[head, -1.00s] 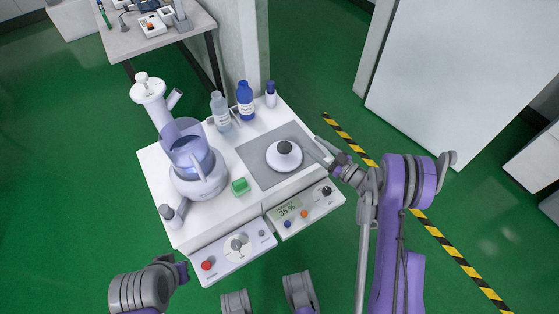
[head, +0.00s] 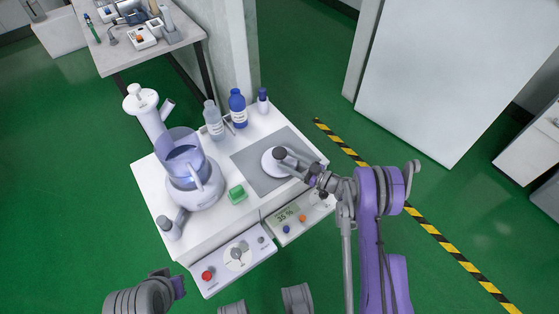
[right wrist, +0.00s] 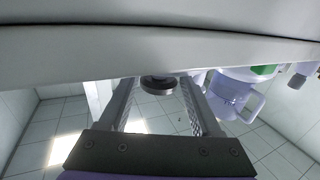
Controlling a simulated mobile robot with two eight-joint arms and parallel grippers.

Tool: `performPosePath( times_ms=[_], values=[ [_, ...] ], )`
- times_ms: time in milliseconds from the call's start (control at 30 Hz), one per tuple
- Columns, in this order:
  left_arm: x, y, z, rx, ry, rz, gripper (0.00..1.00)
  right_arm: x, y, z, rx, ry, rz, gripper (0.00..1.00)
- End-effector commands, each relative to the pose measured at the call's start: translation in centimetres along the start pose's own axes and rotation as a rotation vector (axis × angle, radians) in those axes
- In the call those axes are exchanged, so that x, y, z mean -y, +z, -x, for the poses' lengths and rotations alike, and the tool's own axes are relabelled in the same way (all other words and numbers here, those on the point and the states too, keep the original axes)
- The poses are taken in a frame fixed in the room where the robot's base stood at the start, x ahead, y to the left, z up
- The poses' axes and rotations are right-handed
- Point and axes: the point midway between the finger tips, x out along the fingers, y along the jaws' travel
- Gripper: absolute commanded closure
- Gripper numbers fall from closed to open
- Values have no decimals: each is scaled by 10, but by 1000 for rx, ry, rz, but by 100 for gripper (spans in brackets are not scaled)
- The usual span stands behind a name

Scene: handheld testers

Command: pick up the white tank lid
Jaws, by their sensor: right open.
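The white tank lid (head: 268,162) is a round white disc with a dark knob, lying on a grey square on the white bench's right side. My right gripper (head: 292,161) reaches in from the right, low over the lid, its tips at the knob. In the right wrist view my right gripper (right wrist: 159,82) is open, and the lid's dark knob (right wrist: 158,88) shows between the far ends of its fingers. I cannot tell whether the fingers touch it. Part of the lid is hidden by my gripper. Only a piece of my left arm shows at the lower left.
A clear bluish tank (head: 184,155) on a white base stands left of the lid, with a green block (head: 237,194) between. Blue (head: 238,107) and clear (head: 213,120) bottles stand behind. Two control panels, one with a display (head: 289,215), line the front edge.

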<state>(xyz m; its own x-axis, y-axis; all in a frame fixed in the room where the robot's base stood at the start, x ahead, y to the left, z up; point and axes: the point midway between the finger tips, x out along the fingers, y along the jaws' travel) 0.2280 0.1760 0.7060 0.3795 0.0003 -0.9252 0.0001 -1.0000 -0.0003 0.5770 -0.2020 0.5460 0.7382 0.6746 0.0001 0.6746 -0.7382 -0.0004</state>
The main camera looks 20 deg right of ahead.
Motion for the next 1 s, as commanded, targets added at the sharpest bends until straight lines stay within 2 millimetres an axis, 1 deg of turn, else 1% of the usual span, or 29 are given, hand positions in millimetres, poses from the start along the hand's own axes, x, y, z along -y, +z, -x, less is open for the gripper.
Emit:
performPosePath(
  times_ms=[33,100,167,233,400,467,500,667,700,767,1000],
  values=[
    [0,1,-2,1,0,0,100,1,2,-10,-1,-3,-1,35],
    [0,1,-3,1,0,0,100,1,2,-20,-1,-2,0,35],
    [0,1,-3,1,0,0,100,0,1,-26,-1,-2,0,35],
    [0,1,-3,1,0,0,100,0,1,-29,-1,-1,1,35],
    [0,1,-3,1,0,0,100,0,1,-28,-1,0,1,35],
    [0,1,-3,1,0,0,100,0,1,-28,-1,0,1,46],
    [0,1,-3,1,0,0,100,0,1,-28,-1,0,1,53],
    [0,1,-3,1,0,0,100,0,1,-28,0,0,1,82],
    [0,1,-3,1,0,0,100,0,1,-28,0,0,1,89],
    [0,1,-3,1,0,0,100,0,1,-28,0,0,1,100],
    [0,1,-3,1,0,0,100,0,1,-28,-1,0,1,100]
  ],
)
